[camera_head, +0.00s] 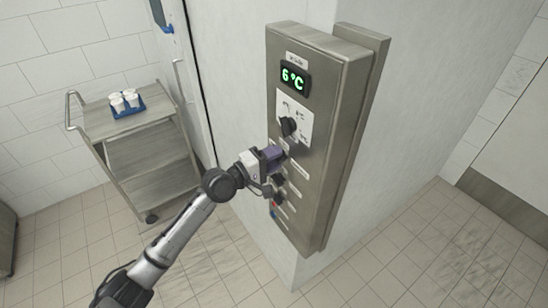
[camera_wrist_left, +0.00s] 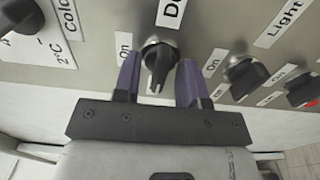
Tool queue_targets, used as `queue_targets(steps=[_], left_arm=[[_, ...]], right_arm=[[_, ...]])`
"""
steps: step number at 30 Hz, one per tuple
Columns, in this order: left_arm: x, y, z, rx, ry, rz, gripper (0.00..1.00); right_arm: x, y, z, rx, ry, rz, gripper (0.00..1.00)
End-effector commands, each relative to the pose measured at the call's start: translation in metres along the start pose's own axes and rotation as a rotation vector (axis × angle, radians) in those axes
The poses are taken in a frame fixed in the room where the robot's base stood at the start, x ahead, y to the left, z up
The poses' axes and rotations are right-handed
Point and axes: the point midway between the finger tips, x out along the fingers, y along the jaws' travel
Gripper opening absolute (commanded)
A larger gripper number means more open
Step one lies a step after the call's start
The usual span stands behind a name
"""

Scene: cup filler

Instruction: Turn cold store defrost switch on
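The grey metal control panel (camera_head: 312,170) is on the wall corner, with a green "6°C" display (camera_head: 294,78). In the left wrist view, a black rotary switch (camera_wrist_left: 158,62) sits below a label starting with "D", with "On" to its left; its white pointer mark faces down toward the gripper. My left gripper (camera_head: 274,154) is at the panel, its purple fingers on either side of this switch (camera_wrist_left: 158,72). A gap shows at the left finger; whether the right finger touches is unclear. In the head view the gripper mostly hides the switch. My right gripper is out of view.
A larger dial (camera_head: 289,126) is above the gripper on the panel. The light switch (camera_wrist_left: 246,76) and a red-marked switch (camera_wrist_left: 303,90) are to the right in the wrist view. A metal cart (camera_head: 150,150) with cups on a blue tray (camera_head: 142,106) stands left.

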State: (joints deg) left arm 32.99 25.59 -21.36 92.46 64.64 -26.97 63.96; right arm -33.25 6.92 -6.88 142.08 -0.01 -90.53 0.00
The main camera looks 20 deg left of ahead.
Motion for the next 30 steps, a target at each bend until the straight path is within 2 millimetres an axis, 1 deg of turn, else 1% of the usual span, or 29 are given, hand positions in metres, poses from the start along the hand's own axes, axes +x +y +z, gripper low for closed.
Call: queue_targets(steps=[9, 21, 30], left_arm=[[0.0012, -0.0002, 0.0002, 0.000, 0.000, 0.000, 0.37], [0.0010, -0.0002, 0.0002, 0.000, 0.000, 0.000, 0.00], [0.0009, -0.0008, 0.0002, 0.015, 0.000, 0.000, 0.00]], right_arm=[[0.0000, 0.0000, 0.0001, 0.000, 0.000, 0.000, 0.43], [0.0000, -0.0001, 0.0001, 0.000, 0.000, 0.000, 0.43], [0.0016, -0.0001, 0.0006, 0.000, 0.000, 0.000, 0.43]])
